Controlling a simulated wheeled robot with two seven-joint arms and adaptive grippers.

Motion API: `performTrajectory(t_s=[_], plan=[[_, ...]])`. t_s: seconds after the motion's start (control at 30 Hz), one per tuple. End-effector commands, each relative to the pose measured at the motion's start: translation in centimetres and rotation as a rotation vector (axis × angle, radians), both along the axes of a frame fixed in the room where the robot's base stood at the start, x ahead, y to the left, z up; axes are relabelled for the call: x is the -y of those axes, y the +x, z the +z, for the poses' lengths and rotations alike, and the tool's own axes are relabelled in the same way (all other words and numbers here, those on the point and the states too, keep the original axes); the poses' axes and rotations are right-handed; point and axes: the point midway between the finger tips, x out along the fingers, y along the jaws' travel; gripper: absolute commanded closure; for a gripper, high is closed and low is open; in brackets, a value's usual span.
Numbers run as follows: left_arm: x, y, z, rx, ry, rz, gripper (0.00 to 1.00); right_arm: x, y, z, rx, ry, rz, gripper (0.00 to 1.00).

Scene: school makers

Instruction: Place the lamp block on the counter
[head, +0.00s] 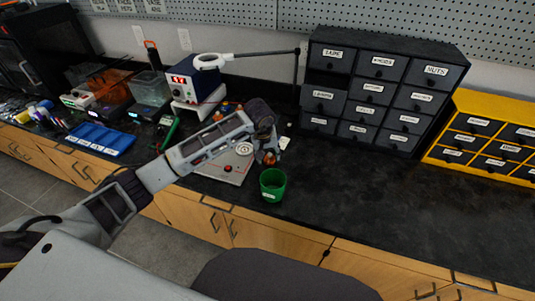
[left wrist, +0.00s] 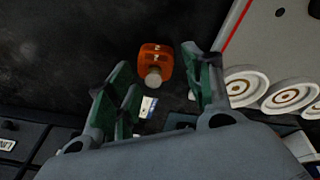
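An orange block with a pale round stub, which looks like the lamp block (left wrist: 155,60), shows between and beyond the fingertips in the left wrist view. In the head view the orange block (head: 270,158) is just below my left gripper (head: 267,148). My left gripper's fingers (left wrist: 165,85) are spread wide, with dark gaps on both sides of the block, so it is not gripped. The black counter (head: 350,200) is behind it; the block seems to rest there, right of the pale board. My right gripper is not in view.
A pale board (head: 222,171) with white rings lies left of the gripper. A green cup (head: 272,184) stands close in front. A black drawer cabinet (head: 375,93) and yellow drawers (head: 485,137) stand behind right. The counter's right front is clear.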

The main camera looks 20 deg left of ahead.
Motion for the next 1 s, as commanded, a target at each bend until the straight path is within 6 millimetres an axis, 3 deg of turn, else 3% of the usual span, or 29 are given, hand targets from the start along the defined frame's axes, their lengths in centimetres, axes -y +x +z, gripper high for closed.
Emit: performTrajectory(t_s=[0.47,1.0], plan=[[-0.1,-0.1,0.7,0.001,0.0,0.0,0.48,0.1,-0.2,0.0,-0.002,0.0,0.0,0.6],[-0.2,-1.9,7.6,0.002,0.0,-0.001,0.48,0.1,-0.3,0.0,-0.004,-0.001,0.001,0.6]])
